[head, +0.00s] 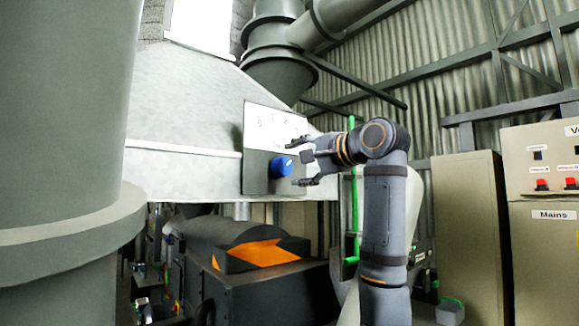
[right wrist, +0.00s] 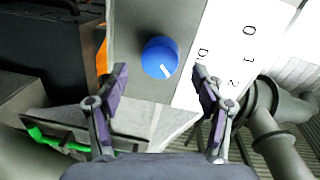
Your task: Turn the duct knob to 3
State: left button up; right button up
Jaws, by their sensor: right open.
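The duct knob (head: 281,166) is a round blue knob on a grey panel (head: 257,180) fixed to the side of the large metal duct. A white label plate (head: 262,122) with printed numbers sits above it. My right gripper (head: 300,164) is open just to the right of the knob, fingers pointing at it. In the right wrist view the knob (right wrist: 160,57) lies ahead between the open fingers (right wrist: 158,82), apparently not touched. My left gripper is not in view.
A thick grey pipe (head: 55,150) fills the left. A dark machine with an orange opening (head: 262,254) stands below the duct. Beige cabinets (head: 545,250), one with red switches, stand at the right. Green pipes (head: 353,190) run behind my right arm.

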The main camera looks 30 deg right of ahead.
jog(key=s, duration=0.8)
jog(key=shift+s+d+r, duration=0.3)
jog(key=shift+s+d, duration=0.1)
